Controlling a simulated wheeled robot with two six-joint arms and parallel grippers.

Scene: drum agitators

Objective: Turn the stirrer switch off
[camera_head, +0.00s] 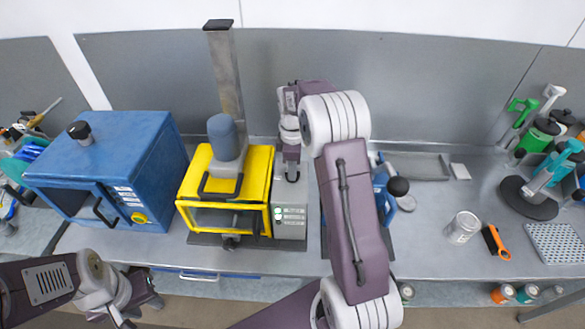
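The stirrer is a yellow-framed box (258,165) with a grey-blue motor on top and a post behind it. Its grey control panel (291,228) is on the right side, with small pale and green marks (278,213) at its left edge. Which one is the switch is too small to tell. My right gripper (292,178) points down just behind and above the panel, apart from its marked front face; its fingers are too small to read. My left gripper (140,308) is low at the left, in front of the bench, away from the stirrer; its finger opening is unclear.
A blue box machine (110,165) stands left of the stirrer. My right arm crosses the middle and hides part of the bench and a blue device (384,195).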

